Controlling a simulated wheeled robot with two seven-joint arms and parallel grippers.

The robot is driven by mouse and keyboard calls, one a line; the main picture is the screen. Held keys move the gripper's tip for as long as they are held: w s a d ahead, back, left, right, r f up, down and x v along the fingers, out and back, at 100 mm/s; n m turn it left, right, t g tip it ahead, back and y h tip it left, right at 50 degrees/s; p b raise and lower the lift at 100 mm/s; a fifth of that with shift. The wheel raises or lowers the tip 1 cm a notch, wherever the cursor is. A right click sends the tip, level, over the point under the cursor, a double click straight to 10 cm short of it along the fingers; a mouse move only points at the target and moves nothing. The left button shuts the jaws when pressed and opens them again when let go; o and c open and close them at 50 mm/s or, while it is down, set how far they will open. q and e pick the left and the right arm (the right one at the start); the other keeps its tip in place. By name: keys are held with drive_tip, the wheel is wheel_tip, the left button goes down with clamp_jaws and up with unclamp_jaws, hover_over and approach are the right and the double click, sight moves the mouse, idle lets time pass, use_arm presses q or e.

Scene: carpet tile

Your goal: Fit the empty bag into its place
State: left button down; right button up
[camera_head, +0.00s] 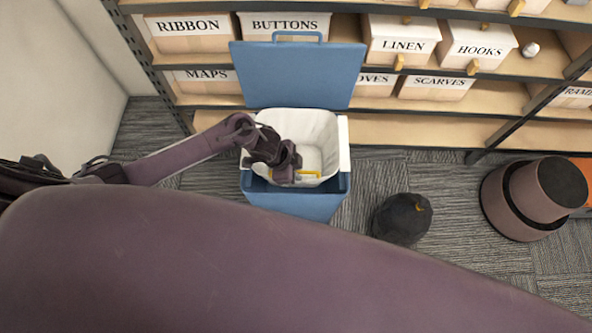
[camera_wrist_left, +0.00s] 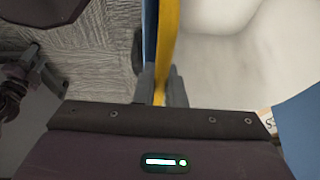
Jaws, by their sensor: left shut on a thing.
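A blue bin (camera_head: 300,203) stands on the carpet with its lid (camera_head: 300,75) raised at the back. A white empty bag (camera_head: 313,130) lies open inside it. White shows over its left, right and back sides, while blue shows along the front. My left gripper (camera_head: 285,178) is at the front edge of the bin's mouth, shut on a yellow band of the bag. In the left wrist view the yellow band (camera_wrist_left: 168,50) runs between the fingers, between the blue bin rim and the white bag (camera_wrist_left: 220,60). My right gripper cannot be made out.
A dark full bag (camera_head: 402,220) with a yellow tie sits on the carpet right of the bin. Shelves with labelled boxes, such as the LINEN box (camera_head: 402,45), stand close behind the bin. A pale wall (camera_head: 50,60) is at the left. My own arm covers the foreground.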

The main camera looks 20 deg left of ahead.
sight(296, 185)
use_arm(q)
wheel_tip(296, 185, down, 14)
drive_tip(key=w+b, duration=0.1)
drive_tip(key=b, duration=1)
drive_tip(key=shift+w+a+r, duration=0.15)
drive_tip(key=shift+w+r, duration=0.1)
idle(4.0)
drive_tip(key=c, duration=1.4)
unclamp_jaws()
drive_tip(key=shift+c, duration=0.2)
